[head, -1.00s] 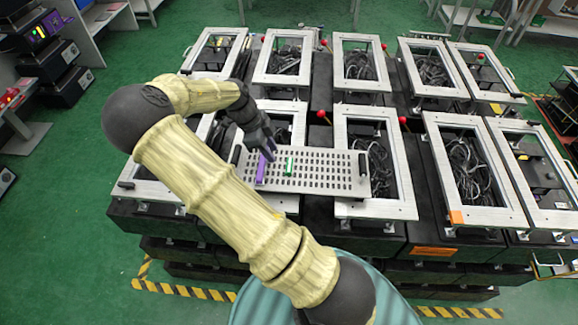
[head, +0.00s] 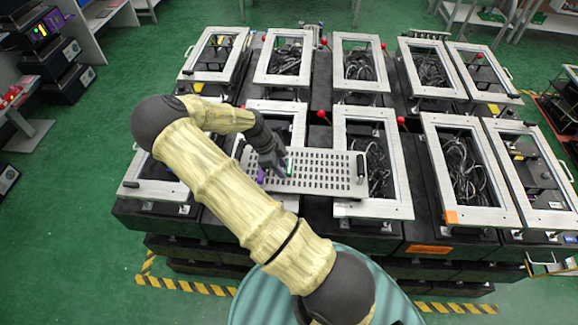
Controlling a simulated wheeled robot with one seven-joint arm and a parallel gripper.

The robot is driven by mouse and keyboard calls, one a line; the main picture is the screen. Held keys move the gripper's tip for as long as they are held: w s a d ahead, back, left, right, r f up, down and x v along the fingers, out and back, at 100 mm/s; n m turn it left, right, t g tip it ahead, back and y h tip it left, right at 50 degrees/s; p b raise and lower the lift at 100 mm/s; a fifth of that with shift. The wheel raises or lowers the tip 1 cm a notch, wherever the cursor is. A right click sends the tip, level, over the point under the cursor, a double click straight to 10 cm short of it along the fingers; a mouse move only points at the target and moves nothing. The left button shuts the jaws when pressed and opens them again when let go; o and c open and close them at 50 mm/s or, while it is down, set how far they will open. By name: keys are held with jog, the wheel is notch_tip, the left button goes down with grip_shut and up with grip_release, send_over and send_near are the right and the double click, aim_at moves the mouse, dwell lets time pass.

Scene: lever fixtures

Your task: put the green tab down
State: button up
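The green tab (head: 290,166) stands on a perforated metal plate (head: 330,170), left of its middle. It shows as a short narrow green strip. My gripper (head: 282,170) is right at its left side, fingers pointing down toward the plate. I cannot tell whether the fingers touch the tab, or whether they are open or shut. A purple tab (head: 261,176) is on the plate to the left of the green one; only a short part of it shows beside my gripper.
The plate has black handles, one at its right end (head: 361,166). It lies across metal-framed boxes (head: 394,205) with cables inside. Red-knobbed levers (head: 401,120) stand between the boxes. The right half of the plate is clear.

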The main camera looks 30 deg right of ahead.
jog(key=shift+x, duration=0.75)
jog(key=shift+w, duration=0.15)
jog(key=shift+d, duration=0.15)
grip_shut()
jog(key=shift+a, duration=0.25)
